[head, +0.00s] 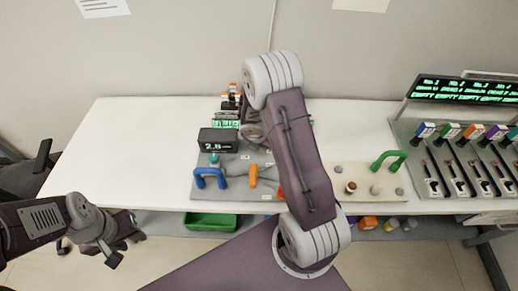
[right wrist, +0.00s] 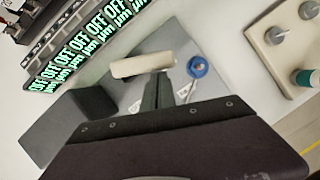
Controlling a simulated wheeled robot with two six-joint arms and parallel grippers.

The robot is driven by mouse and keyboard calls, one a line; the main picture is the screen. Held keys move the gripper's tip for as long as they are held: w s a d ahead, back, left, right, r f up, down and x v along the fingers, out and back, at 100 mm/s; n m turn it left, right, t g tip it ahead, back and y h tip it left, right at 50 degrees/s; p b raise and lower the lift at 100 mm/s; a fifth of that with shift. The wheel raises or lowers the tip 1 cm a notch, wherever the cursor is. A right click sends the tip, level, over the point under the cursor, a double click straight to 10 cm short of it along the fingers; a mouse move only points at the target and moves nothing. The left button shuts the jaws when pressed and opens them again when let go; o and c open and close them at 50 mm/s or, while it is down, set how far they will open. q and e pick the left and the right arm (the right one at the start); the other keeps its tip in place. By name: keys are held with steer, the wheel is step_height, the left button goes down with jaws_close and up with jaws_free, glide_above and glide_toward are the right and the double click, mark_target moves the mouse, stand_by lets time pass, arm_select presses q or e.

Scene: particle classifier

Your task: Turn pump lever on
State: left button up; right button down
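My right arm reaches over the grey device panel (head: 233,186) in the head view and hides part of it and my right gripper. In the right wrist view my right gripper's dark fingers (right wrist: 160,88) are close together. A cream bar-shaped handle (right wrist: 142,65) sits at their tips; contact is unclear. I cannot tell for certain which control is the pump lever. A blue round knob (right wrist: 197,67) is right of the fingertips. The green-lit display (right wrist: 85,50) reads OFF in several rows. A blue handle (head: 210,178) and an orange lever (head: 253,176) show at the panel's front. My left gripper (head: 128,250) is open and empty, left of the table's front.
The white table (head: 120,145) is clear at left. A beige board (head: 350,172) with a green handle (head: 388,160) stands right of my right arm. A slotted rack (head: 445,180) is at far right. A green bin (head: 210,222) is below the table.

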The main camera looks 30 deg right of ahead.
steer(key=d+n, duration=0.1)
steer(key=n, duration=0.1)
steer(key=shift+w+d+n+t+y, duration=0.1)
steer(key=shift+d+n+t+y, duration=0.2)
steer(key=shift+d+t, duration=0.1)
arm_select(q)
steer(key=shift+f, duration=0.15)
arm_select(e)
steer(key=shift+w+d, duration=0.3)
steer(key=shift+d, duration=0.3)
arm_select(q)
steer(key=shift+a, duration=0.1)
arm_select(e)
steer(key=shift+d+r, duration=0.1)
steer(key=shift+d, duration=0.05)
steer(key=shift+r, duration=0.1)
